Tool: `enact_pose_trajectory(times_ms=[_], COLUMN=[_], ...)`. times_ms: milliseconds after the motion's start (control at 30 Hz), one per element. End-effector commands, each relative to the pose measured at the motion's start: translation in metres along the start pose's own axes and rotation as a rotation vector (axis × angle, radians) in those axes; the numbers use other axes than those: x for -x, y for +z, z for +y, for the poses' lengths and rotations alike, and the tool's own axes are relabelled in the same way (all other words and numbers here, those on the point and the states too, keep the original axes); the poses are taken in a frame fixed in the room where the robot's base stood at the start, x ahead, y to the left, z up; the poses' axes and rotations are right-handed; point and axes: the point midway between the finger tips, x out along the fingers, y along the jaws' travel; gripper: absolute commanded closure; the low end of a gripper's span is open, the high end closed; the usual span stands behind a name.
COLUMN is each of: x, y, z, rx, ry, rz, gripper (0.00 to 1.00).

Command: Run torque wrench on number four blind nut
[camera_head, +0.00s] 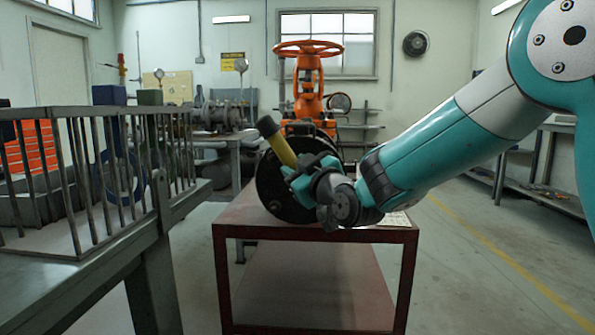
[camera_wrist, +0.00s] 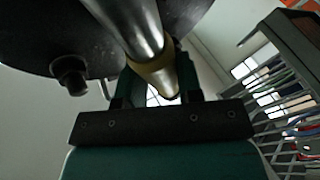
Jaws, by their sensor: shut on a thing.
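The torque wrench (camera_head: 281,150) has a yellow body with a dark end, and it slants up and left out of my gripper (camera_head: 303,172). In the wrist view, my gripper (camera_wrist: 152,92) is shut on the wrench (camera_wrist: 157,73), whose silver shaft runs up past the frame's top edge. The black blind flange (camera_head: 269,188) stands on the red table behind my gripper. The flange's dark face (camera_wrist: 45,35) also fills the top left of the wrist view, with one nut (camera_wrist: 70,75) left of the shaft. The wrench's working end is hidden, and I cannot tell whether it touches a nut. Nut numbers are not readable.
The orange gate valve (camera_head: 307,85) with its handwheel rises behind the flange. The red table (camera_head: 312,236) is below my gripper. A grey bench (camera_head: 108,262) with a barred rack (camera_head: 92,176) stands close on the left. The floor (camera_head: 470,265) at the right is open.

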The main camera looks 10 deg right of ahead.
Motion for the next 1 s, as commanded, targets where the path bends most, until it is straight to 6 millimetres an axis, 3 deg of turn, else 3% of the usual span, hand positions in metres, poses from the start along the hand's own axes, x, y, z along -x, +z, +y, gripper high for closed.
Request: enact_pose_trajectory(times_ms=[367,1000], x=[0.001,0.028], y=[-0.003,-0.016], z=[0.001,-0.015], rx=[0.001,0.001], ry=[0.004,0.003], rz=[0.007,0.007], gripper=[1.0,1.0])
